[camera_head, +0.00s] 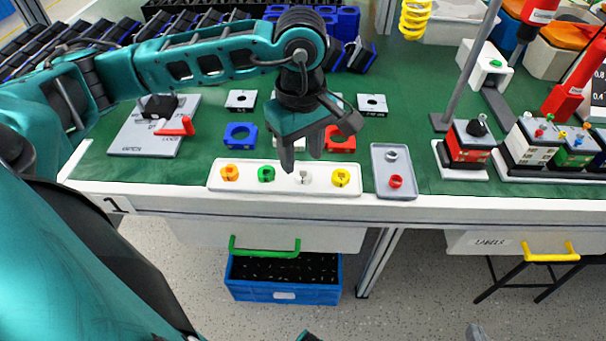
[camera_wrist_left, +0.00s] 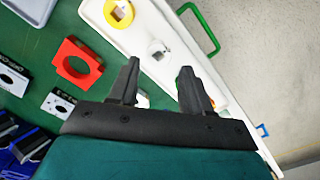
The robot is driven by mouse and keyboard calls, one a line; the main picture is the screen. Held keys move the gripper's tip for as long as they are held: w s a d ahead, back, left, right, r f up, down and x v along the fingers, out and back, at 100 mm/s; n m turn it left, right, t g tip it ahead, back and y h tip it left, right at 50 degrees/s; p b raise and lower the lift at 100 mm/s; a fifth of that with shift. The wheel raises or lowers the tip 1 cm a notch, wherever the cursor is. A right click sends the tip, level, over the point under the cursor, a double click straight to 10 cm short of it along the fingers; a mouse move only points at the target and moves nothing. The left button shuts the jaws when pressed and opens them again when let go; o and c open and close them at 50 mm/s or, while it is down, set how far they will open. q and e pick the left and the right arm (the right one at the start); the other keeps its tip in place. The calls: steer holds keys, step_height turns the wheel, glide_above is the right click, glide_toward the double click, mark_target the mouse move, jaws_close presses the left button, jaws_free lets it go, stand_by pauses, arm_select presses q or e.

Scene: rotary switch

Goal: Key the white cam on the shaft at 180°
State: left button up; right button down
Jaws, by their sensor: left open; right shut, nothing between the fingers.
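The white cam (camera_head: 303,177) sits on a long white tray (camera_head: 245,187), between a green cam (camera_head: 266,174) and a yellow cam (camera_head: 341,177). An orange cam (camera_head: 229,172) is at the tray's left end. My left gripper (camera_head: 301,157) is open, pointing down above the tray near the white cam. In the left wrist view the white cam (camera_wrist_left: 158,50) shows a dark slot and lies beyond the open fingertips (camera_wrist_left: 158,78), apart from them. I cannot make out the shaft clearly.
A grey plate (camera_head: 130,137) with a red lever (camera_head: 178,127) stands at the left. A grey tray (camera_head: 393,162) with a grey and a red ring is right of the cams. Blue (camera_head: 240,135) and red (camera_head: 341,139) blocks lie behind. Switch boxes (camera_head: 470,145) stand at the right.

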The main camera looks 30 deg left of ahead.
mark_target(303, 167)
arm_select(q)
step_height(303, 167, down, 4)
steer(key=shift+w+d, duration=0.1)
steer(key=c, duration=0.8)
steer(key=shift+r, duration=0.15)
